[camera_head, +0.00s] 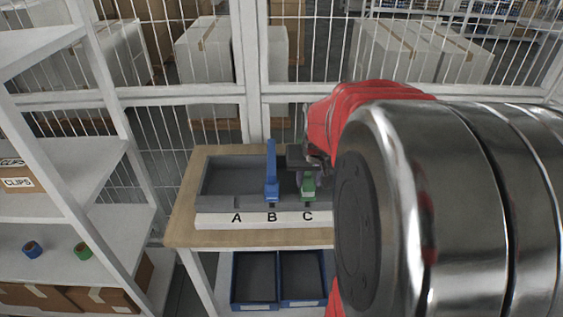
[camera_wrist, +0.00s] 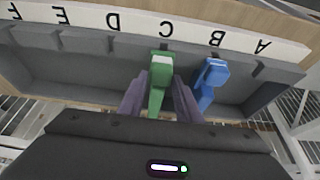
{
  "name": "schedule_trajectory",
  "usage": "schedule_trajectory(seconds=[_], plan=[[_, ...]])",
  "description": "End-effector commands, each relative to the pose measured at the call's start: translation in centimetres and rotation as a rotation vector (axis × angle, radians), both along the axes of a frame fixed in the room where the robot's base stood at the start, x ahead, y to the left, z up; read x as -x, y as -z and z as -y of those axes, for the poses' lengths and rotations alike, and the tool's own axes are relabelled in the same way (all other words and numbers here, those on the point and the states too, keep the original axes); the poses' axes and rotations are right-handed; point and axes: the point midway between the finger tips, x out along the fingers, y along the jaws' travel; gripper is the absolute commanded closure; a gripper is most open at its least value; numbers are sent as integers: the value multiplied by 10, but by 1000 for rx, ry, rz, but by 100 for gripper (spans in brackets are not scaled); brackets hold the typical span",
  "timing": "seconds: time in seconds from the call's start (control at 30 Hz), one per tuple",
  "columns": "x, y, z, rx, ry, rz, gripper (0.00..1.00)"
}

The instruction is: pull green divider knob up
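The green divider knob (camera_head: 308,186) stands at the C mark of a grey tray, its upper part hidden behind my gripper in the head view. In the wrist view the green knob (camera_wrist: 161,75) lies between the two purple-grey fingers of my gripper (camera_wrist: 161,85). The fingers flank it, with narrow gaps visible, mainly on the right, so the gripper looks open around it. In the head view my gripper (camera_head: 303,170) is partly hidden by my arm.
A blue divider (camera_head: 271,180) stands at B, close beside the green one; it also shows in the wrist view (camera_wrist: 210,80). The grey tray (camera_head: 222,161) sits on a wooden table (camera_head: 182,225) before a wire fence. Blue bins (camera_head: 255,303) are below. Shelves stand left.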

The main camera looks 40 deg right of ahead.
Motion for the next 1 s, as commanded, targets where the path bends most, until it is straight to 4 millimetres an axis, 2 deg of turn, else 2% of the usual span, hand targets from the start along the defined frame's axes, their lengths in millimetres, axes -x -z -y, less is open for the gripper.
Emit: schedule_trajectory(seconds=[0.2,0.57,0.77,1.0], plan=[[0,1,0,-2,0,-2,53],[1,-1,-1,-2,0,-2,53],[6,-17,-5,-1,0,-1,53],[18,-50,-12,1,0,1,53]])
